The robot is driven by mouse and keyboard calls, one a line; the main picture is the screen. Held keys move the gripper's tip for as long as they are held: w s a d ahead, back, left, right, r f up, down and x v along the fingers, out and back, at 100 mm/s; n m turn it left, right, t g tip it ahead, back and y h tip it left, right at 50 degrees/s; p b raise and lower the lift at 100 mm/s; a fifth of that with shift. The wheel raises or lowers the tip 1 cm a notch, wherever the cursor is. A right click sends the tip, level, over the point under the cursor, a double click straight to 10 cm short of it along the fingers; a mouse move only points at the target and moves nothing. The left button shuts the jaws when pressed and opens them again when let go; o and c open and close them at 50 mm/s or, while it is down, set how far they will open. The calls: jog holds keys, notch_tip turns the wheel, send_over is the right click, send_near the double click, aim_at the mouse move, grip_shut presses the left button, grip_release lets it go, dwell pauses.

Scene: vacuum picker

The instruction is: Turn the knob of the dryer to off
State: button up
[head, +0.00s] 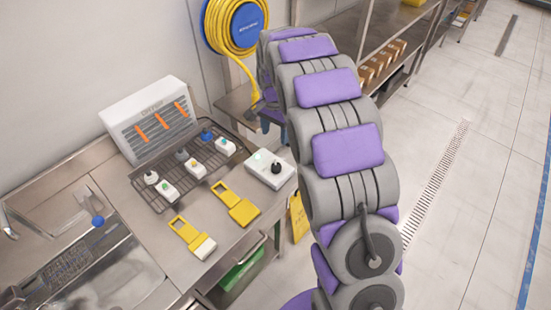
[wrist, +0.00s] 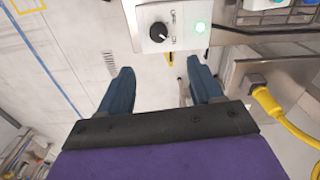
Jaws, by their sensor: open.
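The dryer control is a white box (head: 269,169) at the right edge of the steel counter, with a black knob (head: 276,168) and a green light at its upper left. In the wrist view the box (wrist: 182,38) is at the top, with the black round knob (wrist: 158,32) and a lit green light beside it. A white mark shows on the knob. My gripper (wrist: 162,65) is open, its two dark blue fingers spread below the box in the picture. The fingers are apart from the knob with nothing between them.
The white blower unit (head: 150,118) with orange streamers stands at the back of the counter. A wire rack (head: 160,203) holds several small white-and-coloured items. Two yellow tools (head: 236,203) lie in front. A yellow hose (head: 234,45) hangs on the wall. A sink is at left.

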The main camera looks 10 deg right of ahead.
aim_at(277, 165)
jog(key=f, duration=0.4)
jog(key=f+b, duration=0.1)
jog(key=f, duration=0.4)
jog(key=f+b, duration=0.1)
jog(key=f, duration=0.4)
jog(key=shift+d+f, duration=0.1)
jog(key=shift+d, duration=0.2)
jog(key=shift+a+f, duration=0.25)
jog(key=shift+f, duration=0.3)
jog(key=shift+d+f, duration=0.1)
jog(key=shift+d, duration=0.25)
jog(key=shift+c, duration=0.9)
jog(key=shift+a, duration=0.1)
jog(key=c, duration=0.9)
